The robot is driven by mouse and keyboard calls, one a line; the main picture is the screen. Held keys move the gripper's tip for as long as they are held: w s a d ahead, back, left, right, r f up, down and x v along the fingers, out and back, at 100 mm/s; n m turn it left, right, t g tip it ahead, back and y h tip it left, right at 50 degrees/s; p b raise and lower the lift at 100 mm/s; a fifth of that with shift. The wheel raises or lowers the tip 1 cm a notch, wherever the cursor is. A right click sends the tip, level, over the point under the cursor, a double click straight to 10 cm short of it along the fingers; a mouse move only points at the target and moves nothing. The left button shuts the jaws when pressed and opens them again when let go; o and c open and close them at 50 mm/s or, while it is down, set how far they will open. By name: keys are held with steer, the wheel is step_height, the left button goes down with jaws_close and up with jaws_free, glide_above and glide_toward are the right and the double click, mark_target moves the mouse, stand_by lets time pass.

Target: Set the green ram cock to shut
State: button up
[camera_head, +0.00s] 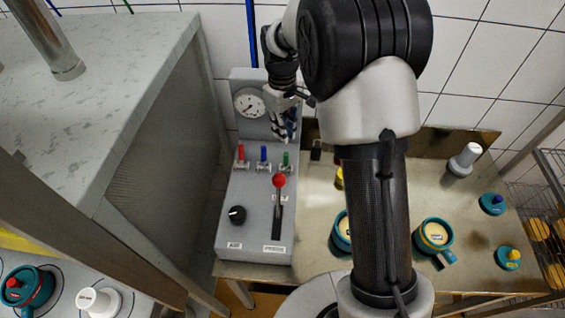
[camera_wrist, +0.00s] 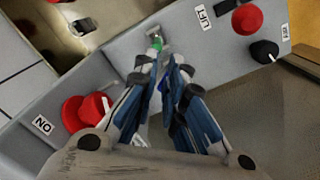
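The grey ram panel (camera_head: 255,210) carries three small cocks in a row, with red (camera_head: 240,153), blue (camera_head: 263,154) and green (camera_head: 286,158) handles. In the head view all three handles stand upright. My gripper (camera_head: 284,136) points down just above and behind the green ram cock, seemingly apart from it. In the wrist view the green handle (camera_wrist: 156,43) shows just beyond the fingertips of my gripper (camera_wrist: 161,66). The fingers are partly spread, with a narrow gap and nothing clearly held. A bit of blue shows between them, perhaps the blue cock.
A pressure gauge (camera_head: 249,104) stands at the panel's back. A red-knobbed lever (camera_head: 279,182) and a black knob (camera_head: 237,214) are in front of the cocks. Teal moulds (camera_head: 434,236) stand on the table to the right. A tall cabinet (camera_head: 150,120) is close on the left.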

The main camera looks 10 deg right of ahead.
mark_target(286, 161)
steer(key=n, duration=0.2)
steer(key=s+n+b, duration=0.1)
steer(key=n, duration=0.1)
steer(key=a+n+b, duration=0.1)
steer(key=n, duration=0.1)
steer(key=shift+s+f+t, duration=0.15)
steer(key=shift+f+t, duration=0.15)
steer(key=shift+t, duration=0.1)
jaws_close()
steer(key=s+a+f+n+t+h+b, duration=0.1)
steer(key=s+n+b, duration=0.15)
steer(key=n, duration=0.65)
steer(key=s+a+n+t+b, duration=0.15)
steer(key=n+b, duration=0.25)
steer(key=n, duration=0.5)
steer(key=shift+g, duration=0.25)
steer(key=b+x, duration=0.1)
steer(key=x, duration=0.2)
steer(key=b+x, duration=0.1)
steer(key=x, duration=0.2)
steer(key=d+b+x, duration=0.1)
steer(key=b+x, duration=0.1)
steer(key=x, duration=0.1)
steer(key=shift+s+f, duration=0.1)
steer(key=shift+f, duration=0.2)
